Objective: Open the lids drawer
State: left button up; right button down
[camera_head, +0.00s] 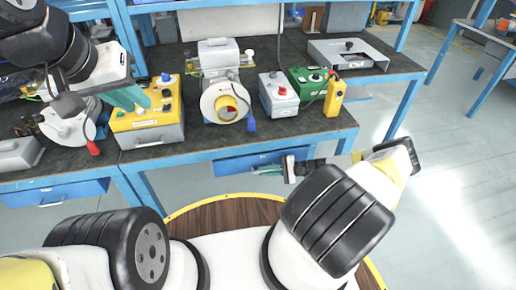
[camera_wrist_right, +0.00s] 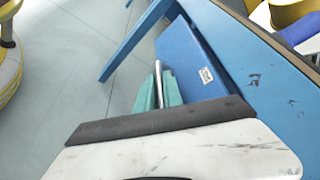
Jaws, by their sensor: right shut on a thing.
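The blue drawer (camera_head: 232,164) hangs under the bench's front edge, right of centre in the head view. In the right wrist view its blue front (camera_wrist_right: 190,60) carries a small white label and a metal bar handle (camera_wrist_right: 159,78). My right gripper (camera_head: 268,171) is at the drawer front. Its teal fingers (camera_wrist_right: 158,92) are shut on the handle, one on each side of it. I cannot tell whether the drawer is pulled out at all. My left gripper (camera_head: 128,97) is above a yellow-topped box (camera_head: 150,118); its finger gap is not clear.
A second blue drawer (camera_head: 55,194) is at the left. On the bench top (camera_head: 195,145) stand a white round reel-like part (camera_head: 212,108), a grey box with a red button (camera_head: 278,98), a green box (camera_head: 308,85) and a yellow handheld unit (camera_head: 334,97). Open floor lies at the right.

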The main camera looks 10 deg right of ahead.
jog(key=s, duration=2.1)
jog(key=shift+d, duration=0.4)
jog(key=c, duration=1.8)
grip_release()
jog(key=shift+o, duration=0.2)
jog(key=v, duration=0.7)
jog(key=shift+d, duration=0.35)
jog(key=shift+s+r, duration=0.15)
